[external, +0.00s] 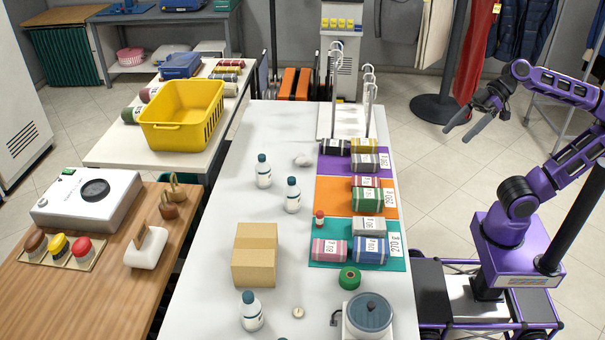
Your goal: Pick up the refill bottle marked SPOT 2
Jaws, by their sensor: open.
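Three white bottles with dark caps and small labels stand upright on the long white table (215,230). One bottle (263,173) is toward the far part, a second bottle (292,197) is just nearer and to its right, and a third bottle (251,312) is at the near end. The label print is too small to read, so I cannot tell which is marked SPOT 2. My gripper (456,136) is open and empty. It hangs in the air right of the table, apart from all the bottles.
Coloured mats with labelled rolls (367,199) lie along the table's right side, between my arm and the bottles. A cardboard box (254,255), green tape (349,278) and a round-topped device (368,313) stand nearer. A metal rack (338,90) rises at the far end.

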